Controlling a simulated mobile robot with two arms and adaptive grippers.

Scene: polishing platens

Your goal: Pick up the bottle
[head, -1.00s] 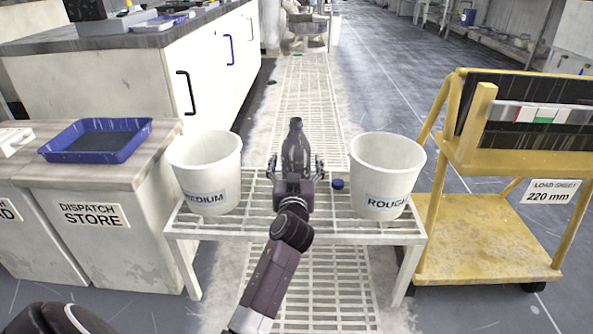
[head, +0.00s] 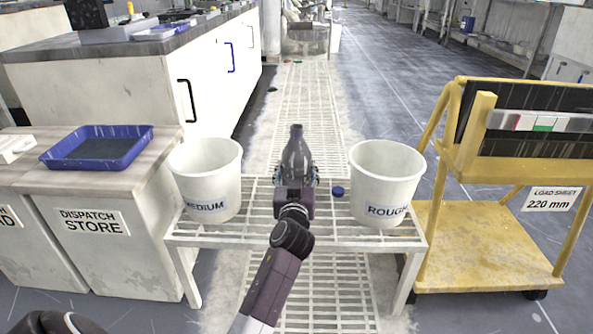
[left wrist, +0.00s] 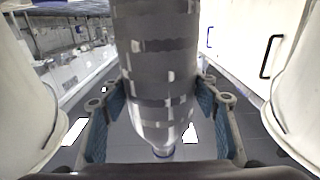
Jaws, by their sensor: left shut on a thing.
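The dark grey bottle (head: 295,150) stands upright over the white slatted bench (head: 260,225), between two white buckets. My left gripper (head: 295,174) is shut on the bottle, with a finger on each side of it. In the left wrist view the bottle (left wrist: 160,70) fills the middle, between the blue-padded fingers (left wrist: 160,120). The bottle's lower part is hidden behind the gripper in the head view, so I cannot tell whether its base touches the bench. My right gripper is not in view.
The MEDIUM bucket (head: 207,180) stands close on the left and the ROUGH bucket (head: 385,185) on the right. A blue tray (head: 97,147) is on the left counter. A yellow cart (head: 480,250) stands at right.

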